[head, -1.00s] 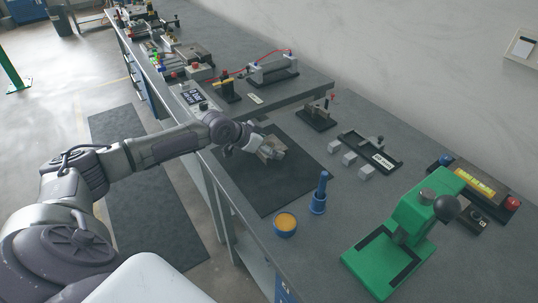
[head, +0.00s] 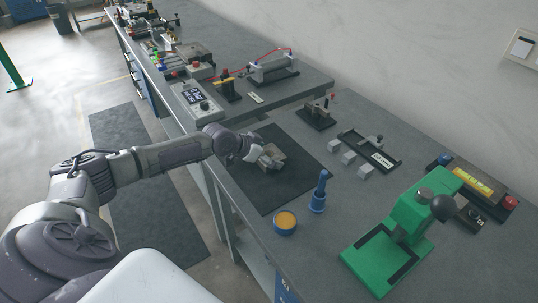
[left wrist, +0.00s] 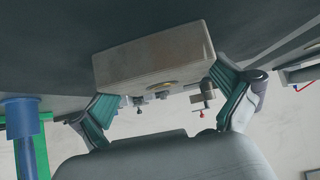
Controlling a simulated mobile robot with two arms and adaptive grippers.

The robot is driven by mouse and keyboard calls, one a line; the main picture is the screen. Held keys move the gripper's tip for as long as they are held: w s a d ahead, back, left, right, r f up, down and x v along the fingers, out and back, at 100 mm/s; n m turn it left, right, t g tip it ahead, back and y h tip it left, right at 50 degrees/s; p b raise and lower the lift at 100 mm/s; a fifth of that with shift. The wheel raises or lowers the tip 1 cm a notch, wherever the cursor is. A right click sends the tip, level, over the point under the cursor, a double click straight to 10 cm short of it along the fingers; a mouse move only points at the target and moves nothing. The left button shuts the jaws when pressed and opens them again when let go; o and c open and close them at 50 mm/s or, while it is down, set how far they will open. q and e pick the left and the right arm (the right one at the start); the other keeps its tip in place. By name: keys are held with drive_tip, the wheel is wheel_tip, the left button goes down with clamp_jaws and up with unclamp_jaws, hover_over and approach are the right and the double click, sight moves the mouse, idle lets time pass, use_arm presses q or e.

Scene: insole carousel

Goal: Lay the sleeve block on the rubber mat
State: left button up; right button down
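The sleeve block (head: 279,154) is a grey-brown box on the dark rubber mat (head: 290,190), partly hidden by my left gripper (head: 268,160) in the head view. In the left wrist view, the block (left wrist: 150,58) shows whole against the dark mat, with a round feature partly visible on one face. My right gripper is not in view.
A blue upright tool (head: 319,192) and an orange-filled blue tin (head: 285,222) stand off the mat's near right edge. A green press (head: 400,235) is further right. Several small grey blocks (head: 348,157) lie by a black fixture (head: 372,152). The mat's near part is clear.

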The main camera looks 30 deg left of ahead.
use_arm(q)
drive_tip(key=b+v, duration=0.1)
drive_tip(key=v, duration=1.1)
drive_tip(key=shift+a, duration=0.1)
idle(0.4)
